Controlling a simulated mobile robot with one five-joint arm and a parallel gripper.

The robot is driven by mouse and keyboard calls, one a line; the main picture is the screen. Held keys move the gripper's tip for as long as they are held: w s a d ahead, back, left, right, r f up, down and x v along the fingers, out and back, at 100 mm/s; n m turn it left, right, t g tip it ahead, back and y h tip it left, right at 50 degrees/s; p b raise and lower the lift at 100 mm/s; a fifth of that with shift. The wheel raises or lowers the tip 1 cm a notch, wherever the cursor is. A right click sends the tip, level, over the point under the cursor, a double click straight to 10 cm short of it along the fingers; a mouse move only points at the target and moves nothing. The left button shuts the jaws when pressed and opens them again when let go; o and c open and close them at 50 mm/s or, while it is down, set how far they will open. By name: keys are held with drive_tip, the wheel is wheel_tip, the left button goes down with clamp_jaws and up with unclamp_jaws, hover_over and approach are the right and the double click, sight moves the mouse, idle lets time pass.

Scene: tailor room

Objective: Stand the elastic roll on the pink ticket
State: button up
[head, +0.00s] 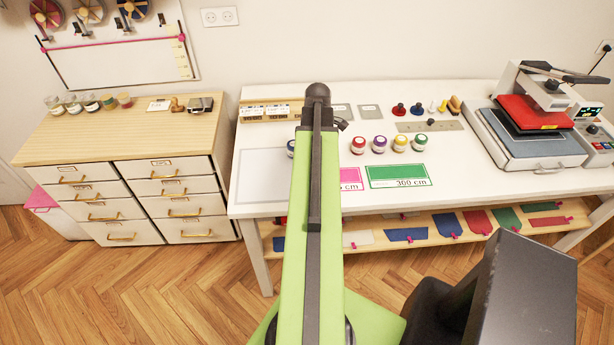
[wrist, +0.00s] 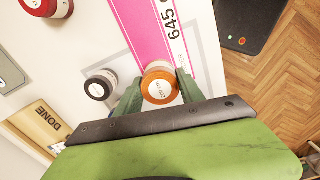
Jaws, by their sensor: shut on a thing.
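In the wrist view my gripper (wrist: 158,88) is shut on an elastic roll (wrist: 160,86) with an orange top and white label; its flat top faces the camera. The pink ticket (wrist: 150,25), marked 645, lies on the white table just beyond the roll. The roll overlaps the ticket's near end in the picture; I cannot tell whether it touches it or hangs above it. In the head view my arm hides the gripper, the held roll and most of the pink ticket (head: 351,178).
A dark-topped roll (wrist: 101,85) stands close left of my gripper, and a red roll (wrist: 46,4) farther off. In the head view several rolls (head: 380,144) stand behind the green ticket (head: 398,176). A heat press (head: 530,125) is at the right.

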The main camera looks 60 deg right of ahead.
drive_tip(key=shift+w+a+f+b, duration=0.2)
drive_tip(key=shift+w+f, duration=0.2)
drive_tip(key=shift+w, duration=0.2)
drive_tip(key=shift+w+a+f+b, duration=0.15)
drive_tip(key=shift+w+f, duration=0.2)
drive_tip(key=shift+w, duration=0.25)
wheel_tip(320, 180, down, 4)
drive_tip(key=b, duration=0.4)
drive_tip(key=shift+f, duration=0.2)
drive_tip(key=shift+r, duration=0.25)
drive_tip(key=shift+f, duration=0.1)
drive_tip(key=o, duration=0.9)
drive_tip(key=shift+f, duration=0.15)
drive_tip(key=o, duration=0.4)
drive_tip(key=shift+o, duration=0.2)
drive_tip(key=shift+r, duration=0.2)
wheel_tip(320, 180, up, 12)
drive_tip(key=p, duration=1.2)
drive_tip(key=shift+r, duration=0.15)
